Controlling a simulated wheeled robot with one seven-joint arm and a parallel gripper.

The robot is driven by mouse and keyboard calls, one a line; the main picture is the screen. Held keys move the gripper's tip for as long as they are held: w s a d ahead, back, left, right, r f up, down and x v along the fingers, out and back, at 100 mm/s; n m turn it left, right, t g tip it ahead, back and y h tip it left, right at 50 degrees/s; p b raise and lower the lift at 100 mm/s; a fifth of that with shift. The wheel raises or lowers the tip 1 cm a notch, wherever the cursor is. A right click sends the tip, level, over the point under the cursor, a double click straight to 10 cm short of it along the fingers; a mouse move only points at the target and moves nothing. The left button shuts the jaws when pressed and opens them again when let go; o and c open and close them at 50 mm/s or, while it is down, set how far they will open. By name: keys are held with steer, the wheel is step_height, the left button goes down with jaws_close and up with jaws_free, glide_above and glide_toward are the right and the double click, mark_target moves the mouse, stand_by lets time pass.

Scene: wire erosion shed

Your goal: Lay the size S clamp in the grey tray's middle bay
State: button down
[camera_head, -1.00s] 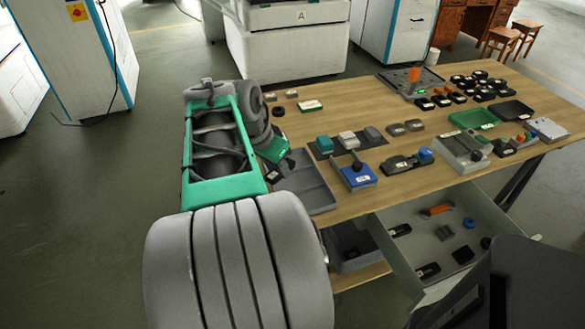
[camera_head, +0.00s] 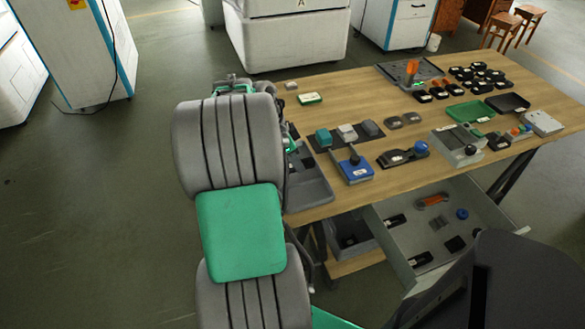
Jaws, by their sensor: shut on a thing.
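The grey tray (camera_head: 318,194) lies at the table's left end, and my arm covers much of it. Its bays cannot be told apart well. My gripper (camera_head: 297,160) is over the tray's back part, largely hidden behind my arm links; only green and dark bits show. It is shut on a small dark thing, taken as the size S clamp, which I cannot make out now. I cannot tell whether the held thing touches the tray.
A blue block (camera_head: 355,170) stands just right of the tray, with a dark rack of teal, white and grey blocks (camera_head: 347,133) behind. An open drawer (camera_head: 398,252) with several small parts juts out below. A green-and-white box (camera_head: 310,98) lies further back.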

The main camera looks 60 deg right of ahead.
mark_target(289, 163)
steer(key=shift+w+d+f, duration=0.1)
steer(key=shift+w+f, duration=0.1)
steer(key=shift+f, duration=0.55)
steer(key=shift+w+d+f, duration=0.1)
steer(key=shift+w+f, duration=0.05)
steer(key=shift+f, duration=0.6)
steer(key=shift+w+f, duration=0.2)
steer(key=shift+f, duration=0.55)
steer(key=c, duration=1.4)
jaws_free()
steer(key=shift+o, duration=0.2)
steer(key=shift+r, duration=0.3)
steer(key=p+v, duration=0.1)
steer(key=v, duration=1.1)
steer(key=w+a+n+t, duration=0.3)
steer(key=w+a+n, duration=0.6)
steer(key=a, duration=0.3)
steer(key=a+f+n+t+y, duration=0.2)
steer(key=a+n, duration=1.6)
steer(key=a, duration=1)
steer(key=shift+s+a+f+t+y, duration=0.3)
steer(key=shift+s+y, duration=0.2)
steer(key=shift+y, duration=0.2)
